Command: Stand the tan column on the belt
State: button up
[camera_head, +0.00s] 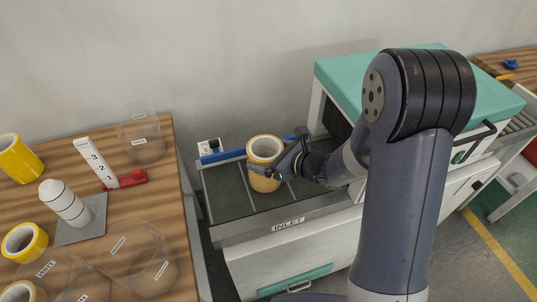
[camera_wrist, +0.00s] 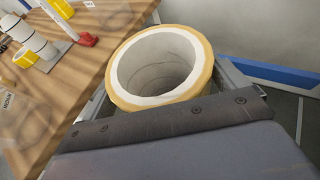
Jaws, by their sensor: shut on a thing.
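The tan column (camera_head: 264,176), a hollow stack with tan sides and a white inner ring on top, is at the inlet belt (camera_head: 228,192) in the head view. It looks about upright. I cannot tell whether its base touches the belt. My gripper (camera_head: 279,166) is shut on its right side. In the wrist view I look into the open top of the tan column (camera_wrist: 202,82); its lower side is hidden behind the dark edge of my gripper.
A blue rail (camera_head: 230,155) runs along the belt's back. The teal-topped machine (camera_head: 340,78) stands to the right. The wooden table (camera_head: 150,186) at left holds yellow rolls (camera_head: 20,157), a white post (camera_head: 64,203), a red-based gauge (camera_head: 126,180) and clear bins (camera_head: 140,140).

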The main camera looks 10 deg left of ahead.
jog(key=shift+f, duration=0.15)
jog(key=o, duration=1.5)
jog(key=shift+c, duration=0.2)
jog(key=v, duration=1.2)
jog(key=shift+s, duration=0.1)
